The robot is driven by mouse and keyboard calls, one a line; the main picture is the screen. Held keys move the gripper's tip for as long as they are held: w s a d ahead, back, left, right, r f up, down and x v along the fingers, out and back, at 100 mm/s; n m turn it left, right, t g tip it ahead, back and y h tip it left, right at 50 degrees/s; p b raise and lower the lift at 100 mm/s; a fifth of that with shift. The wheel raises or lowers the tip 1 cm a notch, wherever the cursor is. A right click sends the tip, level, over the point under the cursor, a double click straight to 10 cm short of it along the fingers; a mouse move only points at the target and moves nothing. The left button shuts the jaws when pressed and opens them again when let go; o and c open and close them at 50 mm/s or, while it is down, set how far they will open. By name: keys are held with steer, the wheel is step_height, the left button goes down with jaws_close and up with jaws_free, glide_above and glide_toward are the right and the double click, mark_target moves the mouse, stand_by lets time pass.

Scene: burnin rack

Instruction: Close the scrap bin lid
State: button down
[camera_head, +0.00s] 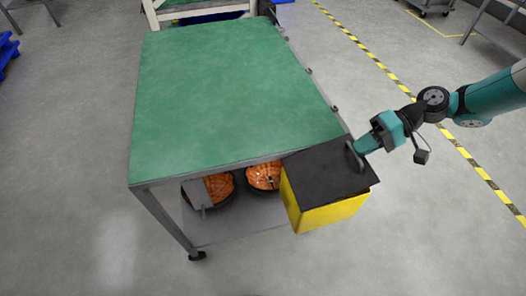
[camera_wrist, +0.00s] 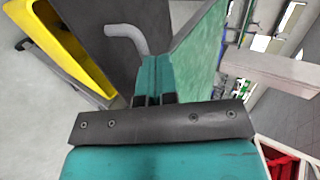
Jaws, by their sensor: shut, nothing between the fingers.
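The scrap bin (camera_head: 335,214) is a yellow box at the right front corner of the green-topped table. Its dark lid (camera_head: 325,172) spreads over the top in the head view. A grey curved handle (camera_head: 354,156) stands at the lid's right side and shows in the wrist view (camera_wrist: 130,36). My gripper (camera_head: 362,147) is shut and empty, right beside the handle; whether it touches is unclear.
The green table (camera_head: 230,90) stands left of the bin. Under it are round containers of orange items (camera_head: 263,175) on a lower shelf (camera_head: 235,225). Open grey floor (camera_head: 430,240) lies right and front. Yellow-black floor tape (camera_head: 400,85) runs along the right.

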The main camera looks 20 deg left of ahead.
steer(key=shift+w+d+f+b, duration=0.2)
steer(key=shift+d+f+b, duration=0.25)
steer(key=shift+f, duration=0.45)
steer(key=shift+w+d+f+b, duration=0.2)
steer(key=shift+f+b, duration=0.3)
steer(key=shift+f, duration=0.45)
steer(key=shift+w+d+f+b, duration=0.2)
steer(key=shift+d+f+b, duration=0.25)
steer(key=shift+f, duration=0.45)
steer(key=shift+a, duration=0.1)
steer(key=shift+r, duration=0.1)
